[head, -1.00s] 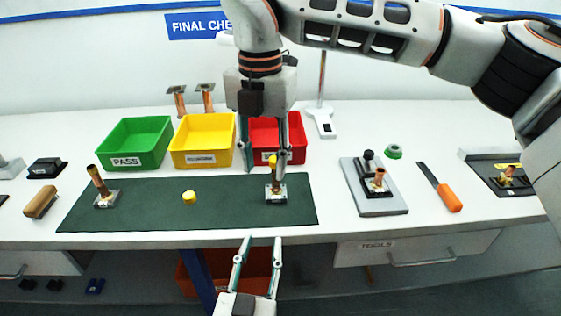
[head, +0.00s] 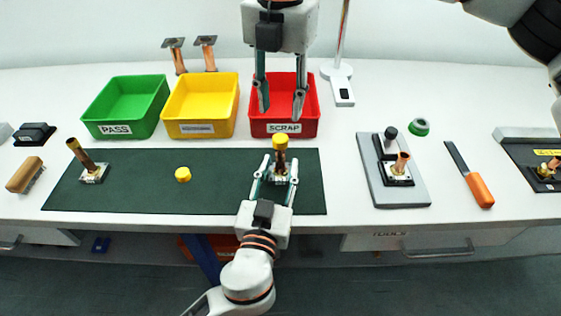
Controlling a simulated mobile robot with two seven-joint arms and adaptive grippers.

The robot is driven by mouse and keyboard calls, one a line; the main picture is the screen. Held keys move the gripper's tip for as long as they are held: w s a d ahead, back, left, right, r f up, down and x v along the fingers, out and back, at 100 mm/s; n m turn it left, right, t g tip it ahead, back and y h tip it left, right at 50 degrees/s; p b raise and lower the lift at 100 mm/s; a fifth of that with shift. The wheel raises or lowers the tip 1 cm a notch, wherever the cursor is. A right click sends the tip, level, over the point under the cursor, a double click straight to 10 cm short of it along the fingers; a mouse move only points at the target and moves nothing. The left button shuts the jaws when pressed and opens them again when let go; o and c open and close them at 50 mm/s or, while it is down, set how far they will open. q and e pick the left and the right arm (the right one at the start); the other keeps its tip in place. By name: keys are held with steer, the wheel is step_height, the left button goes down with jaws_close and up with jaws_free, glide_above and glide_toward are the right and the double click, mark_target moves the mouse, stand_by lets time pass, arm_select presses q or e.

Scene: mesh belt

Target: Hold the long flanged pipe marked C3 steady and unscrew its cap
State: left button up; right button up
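An upright flanged copper pipe (head: 280,163) with a yellow cap (head: 280,141) stands near the right end of the green mat (head: 225,198). Its marking is too small to read. My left gripper (head: 279,162) is open at the pipe, one finger on each side, low near the flange. I see no clear contact, and its fingers partly hide the flange. My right gripper (head: 281,105) is open and empty, pointing down behind and above the pipe, in front of the red SCRAP bin (head: 283,128).
A loose yellow cap (head: 183,174) and a tilted pipe (head: 82,155) are on the mat. Green (head: 112,131) and yellow (head: 200,130) bins stand behind. A grey fixture (head: 402,200) with a pipe and an orange-handled tool (head: 480,190) lie right.

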arm_select(q)
steer(key=shift+w+d, duration=0.2)
steer(key=shift+w, duration=0.7)
jaws_close()
